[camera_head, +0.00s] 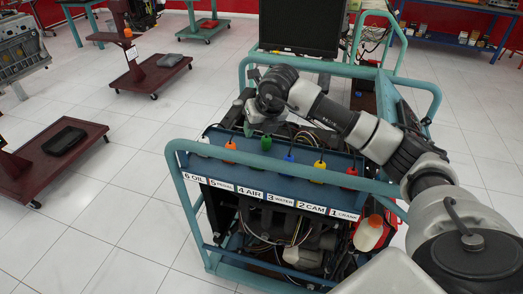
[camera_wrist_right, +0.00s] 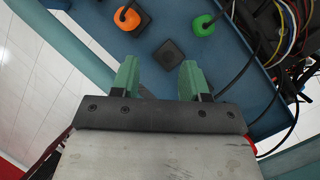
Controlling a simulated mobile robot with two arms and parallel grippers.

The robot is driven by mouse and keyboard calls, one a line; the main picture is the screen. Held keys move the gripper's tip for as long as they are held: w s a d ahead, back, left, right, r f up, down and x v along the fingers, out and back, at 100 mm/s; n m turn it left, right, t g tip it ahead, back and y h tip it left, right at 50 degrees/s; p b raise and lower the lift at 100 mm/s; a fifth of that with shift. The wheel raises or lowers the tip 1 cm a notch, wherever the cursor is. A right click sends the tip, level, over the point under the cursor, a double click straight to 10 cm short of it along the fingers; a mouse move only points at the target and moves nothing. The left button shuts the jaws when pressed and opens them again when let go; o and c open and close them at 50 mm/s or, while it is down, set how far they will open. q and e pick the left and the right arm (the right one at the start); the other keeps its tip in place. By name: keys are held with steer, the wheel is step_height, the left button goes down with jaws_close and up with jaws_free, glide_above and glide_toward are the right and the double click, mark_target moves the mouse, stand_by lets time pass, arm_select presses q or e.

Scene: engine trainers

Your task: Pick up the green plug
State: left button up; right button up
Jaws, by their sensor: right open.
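The green plug (camera_head: 266,142) stands on the blue panel (camera_head: 214,137) of the engine trainer, between an orange plug (camera_head: 229,145) and a blue plug (camera_head: 289,157). In the right wrist view the green plug (camera_wrist_right: 203,25) is at the top, a dark cable running from it. My right gripper (camera_wrist_right: 160,80) is open, with nothing between its green fingers. The green plug lies beyond its right fingertip in that view, apart from it. In the head view the right gripper (camera_head: 248,112) is partly hidden by its own wrist, behind the row of plugs. My left gripper is out of view.
A yellow plug (camera_head: 320,166) and a red plug (camera_head: 351,171) continue the row. A teal tube frame (camera_head: 190,205) surrounds the trainer, with a monitor (camera_head: 300,25) behind. A dark square socket (camera_wrist_right: 170,54) lies between the fingers' directions. Loose wires (camera_wrist_right: 284,35) run beside the panel.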

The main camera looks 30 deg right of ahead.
mark_target(266, 141)
steer(key=d+f, duration=0.1)
steer(key=w+d+f+h, duration=0.1)
steer(key=d+f, duration=0.1)
steer(key=w+d+f+h, duration=0.1)
steer(key=f, duration=0.1)
steer(key=shift+w+d+m, duration=0.2)
steer(key=shift+d+m, duration=0.15)
steer(key=shift+m, duration=0.05)
steer(key=p+x, duration=0.1)
steer(key=x, duration=0.4)
steer(key=shift+d, duration=0.2)
steer(key=shift+w+f, duration=0.1)
steer(key=shift+f, duration=0.3)
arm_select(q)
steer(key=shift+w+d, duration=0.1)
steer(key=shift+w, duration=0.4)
arm_select(e)
steer(key=c, duration=0.7)
steer(key=shift+r, duration=0.1)
